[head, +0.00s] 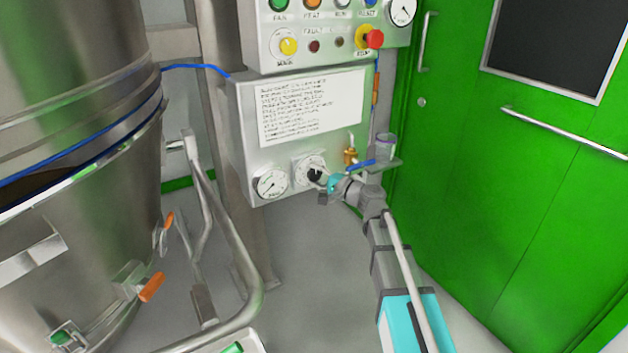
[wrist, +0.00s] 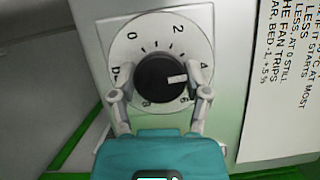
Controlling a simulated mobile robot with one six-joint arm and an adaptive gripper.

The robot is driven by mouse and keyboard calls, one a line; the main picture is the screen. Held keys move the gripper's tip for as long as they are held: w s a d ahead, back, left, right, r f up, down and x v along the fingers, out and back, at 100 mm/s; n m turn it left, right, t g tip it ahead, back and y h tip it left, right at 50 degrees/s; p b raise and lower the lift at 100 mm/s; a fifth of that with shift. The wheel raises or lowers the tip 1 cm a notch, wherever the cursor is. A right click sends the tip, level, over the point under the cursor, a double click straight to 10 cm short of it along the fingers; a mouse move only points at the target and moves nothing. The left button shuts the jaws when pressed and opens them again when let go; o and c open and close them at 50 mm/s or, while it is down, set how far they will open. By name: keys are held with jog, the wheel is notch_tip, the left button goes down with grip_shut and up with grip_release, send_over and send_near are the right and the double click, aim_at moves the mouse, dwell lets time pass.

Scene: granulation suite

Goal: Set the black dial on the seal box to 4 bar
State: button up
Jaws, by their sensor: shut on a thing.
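The dial also shows small in the head view (head: 315,174). My gripper (wrist: 160,92) has a finger at each side of the dial and is shut on it; it also shows in the head view (head: 323,178).
A round gauge (head: 270,184) is left of the dial. A brass valve with a blue handle (head: 360,165) is right of it, close to my wrist. Above is a button panel (head: 325,35). A steel vessel (head: 80,130) stands left, a green door (head: 500,170) right.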

jog(key=shift+s+m, duration=0.2)
jog(key=shift+m, duration=0.2)
jog(key=o, duration=1)
jog(key=shift+o, duration=0.7)
jog(key=shift+w, duration=0.1)
